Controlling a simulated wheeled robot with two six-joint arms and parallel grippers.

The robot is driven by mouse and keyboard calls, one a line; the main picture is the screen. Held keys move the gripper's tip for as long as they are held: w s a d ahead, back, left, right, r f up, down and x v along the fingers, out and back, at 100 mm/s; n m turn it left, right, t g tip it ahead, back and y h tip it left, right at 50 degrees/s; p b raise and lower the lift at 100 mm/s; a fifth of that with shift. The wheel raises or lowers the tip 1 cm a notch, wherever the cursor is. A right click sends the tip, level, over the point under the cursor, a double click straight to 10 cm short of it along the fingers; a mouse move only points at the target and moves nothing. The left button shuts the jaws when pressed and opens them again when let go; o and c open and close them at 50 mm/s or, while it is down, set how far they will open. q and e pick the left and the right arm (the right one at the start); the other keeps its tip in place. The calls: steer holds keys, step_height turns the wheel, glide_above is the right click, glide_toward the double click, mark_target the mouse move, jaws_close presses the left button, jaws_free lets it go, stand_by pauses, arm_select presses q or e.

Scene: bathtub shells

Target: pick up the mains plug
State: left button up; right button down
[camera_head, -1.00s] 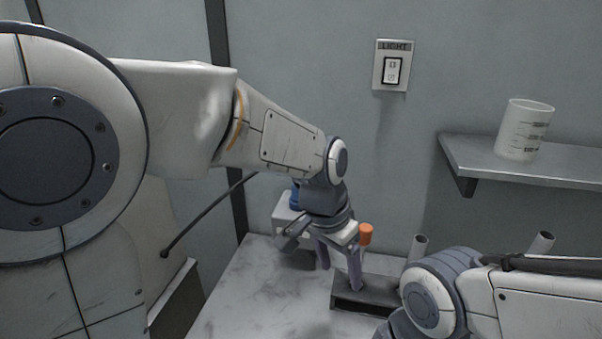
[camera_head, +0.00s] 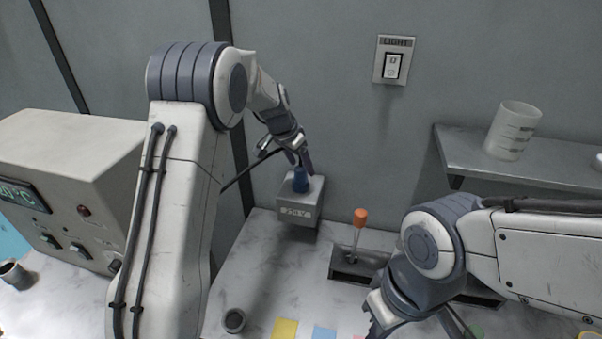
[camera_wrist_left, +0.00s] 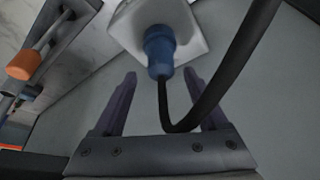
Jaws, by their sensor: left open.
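The blue mains plug (camera_head: 301,182) sits upright on top of a grey socket box (camera_head: 297,212) at the back wall. In the left wrist view the plug (camera_wrist_left: 159,48) shows with a black cable (camera_wrist_left: 201,104) running from its end. My left gripper (camera_head: 304,160) is just above the plug in the head view, its fingers pointing down. In the left wrist view its two fingers are spread, with the plug's cable end at the gap between the tips; whether they touch it I cannot tell. My right gripper (camera_head: 382,312) is low at the bottom centre, partly hidden.
A control unit (camera_head: 78,172) stands at left. A dark cup (camera_head: 234,320) and coloured cards (camera_head: 285,328) lie in front. A beaker (camera_head: 512,131) stands on the shelf (camera_head: 560,163).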

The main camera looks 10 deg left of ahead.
mark_target(301, 166)
arm_select(q)
steer(key=p+x, duration=0.1)
steer(key=x, duration=0.2)
steer(key=shift+w+f+p, duration=0.15)
steer(key=shift+p, duration=0.2)
steer(key=shift+w+f, duration=0.1)
steer(key=shift+f, duration=0.25)
jaws_close()
steer(key=shift+r, duration=0.2)
